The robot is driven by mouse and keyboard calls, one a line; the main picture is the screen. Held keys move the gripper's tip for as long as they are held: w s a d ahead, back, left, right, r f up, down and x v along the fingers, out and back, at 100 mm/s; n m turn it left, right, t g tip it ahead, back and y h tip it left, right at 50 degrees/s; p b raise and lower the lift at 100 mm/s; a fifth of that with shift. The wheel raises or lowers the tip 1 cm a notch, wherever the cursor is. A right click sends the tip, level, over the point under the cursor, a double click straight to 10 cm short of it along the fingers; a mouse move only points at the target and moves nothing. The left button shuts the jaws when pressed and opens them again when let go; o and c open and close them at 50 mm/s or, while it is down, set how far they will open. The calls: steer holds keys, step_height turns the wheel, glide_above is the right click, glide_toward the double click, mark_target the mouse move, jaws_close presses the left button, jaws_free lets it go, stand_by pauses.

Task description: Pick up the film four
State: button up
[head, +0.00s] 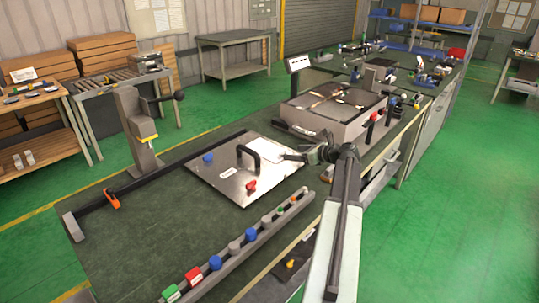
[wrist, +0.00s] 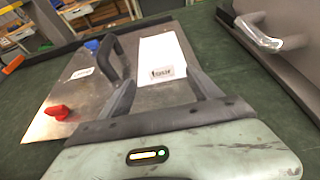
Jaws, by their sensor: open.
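A white sheet (wrist: 160,52), which seems to be the film, lies flat on a metal plate (wrist: 52,122). It carries a small printed label that I cannot read for certain. In the head view the sheet (head: 266,176) lies on the plate's right part, beside a black handle. My gripper (wrist: 165,92) is open and empty, its two dark fingers on either side of the sheet's near end in the wrist view. In the head view my gripper (head: 286,156) is over the plate's right edge. I cannot tell whether the fingers touch the sheet.
The black arched handle (wrist: 114,58) stands on the plate left of the sheet. A red knob (wrist: 57,112) and a blue knob (head: 208,158) are also on it. A grey machine (head: 330,118) stands to the right. A rail of coloured buttons (head: 238,246) runs along the near bench edge.

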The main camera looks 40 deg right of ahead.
mark_target(283, 153)
steer(key=b+x, duration=0.1)
steer(key=x, duration=0.2)
steer(key=b+x, duration=0.1)
steer(key=x, duration=0.2)
steer(key=shift+w+f+b, duration=0.3)
steer(key=shift+f, duration=0.1)
steer(key=shift+r, duration=0.1)
steer(key=c, duration=1.4)
